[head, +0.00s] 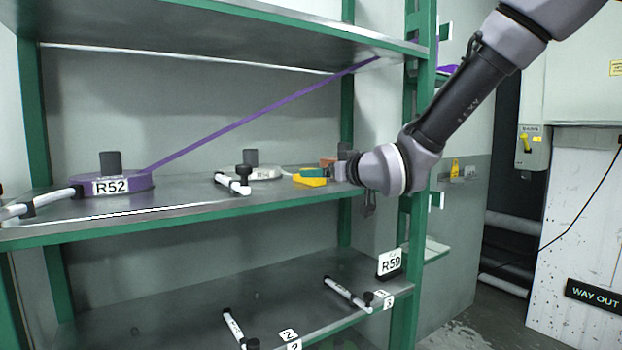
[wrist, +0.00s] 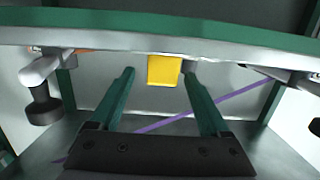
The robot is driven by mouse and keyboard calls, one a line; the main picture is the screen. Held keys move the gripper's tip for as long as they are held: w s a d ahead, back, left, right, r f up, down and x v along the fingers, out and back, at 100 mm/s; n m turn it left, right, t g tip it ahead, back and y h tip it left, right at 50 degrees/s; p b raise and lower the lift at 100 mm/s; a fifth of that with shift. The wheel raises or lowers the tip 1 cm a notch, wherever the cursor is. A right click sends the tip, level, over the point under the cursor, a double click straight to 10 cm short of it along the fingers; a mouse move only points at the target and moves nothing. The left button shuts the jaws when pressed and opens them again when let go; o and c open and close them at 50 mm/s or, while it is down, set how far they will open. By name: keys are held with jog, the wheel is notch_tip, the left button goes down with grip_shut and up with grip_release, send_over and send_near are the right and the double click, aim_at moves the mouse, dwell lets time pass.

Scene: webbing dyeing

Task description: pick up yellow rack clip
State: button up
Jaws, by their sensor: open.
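The yellow rack clip (head: 311,182) sits at the front edge of the middle shelf in the head view, right of centre. In the wrist view the clip (wrist: 163,70) is a plain yellow block against the shelf's edge. My gripper (head: 314,172) reaches in from the right, its teal fingers beside and just above the clip. In the wrist view my gripper (wrist: 158,74) is open, with a fingertip on either side of the clip and a gap on both sides. The far side of the clip is hidden.
The green-edged middle shelf (head: 200,212) holds a purple webbing roll labelled R52 (head: 112,181), a pale roll (head: 264,173) and a white-and-black rod (head: 233,184). A purple strap (head: 250,118) rises to the upper shelf. A green upright (head: 420,120) stands near my arm.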

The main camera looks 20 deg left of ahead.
jog(key=x, duration=0.5)
jog(key=shift+a+r, duration=0.25)
jog(key=shift+r, duration=0.05)
grip_shut()
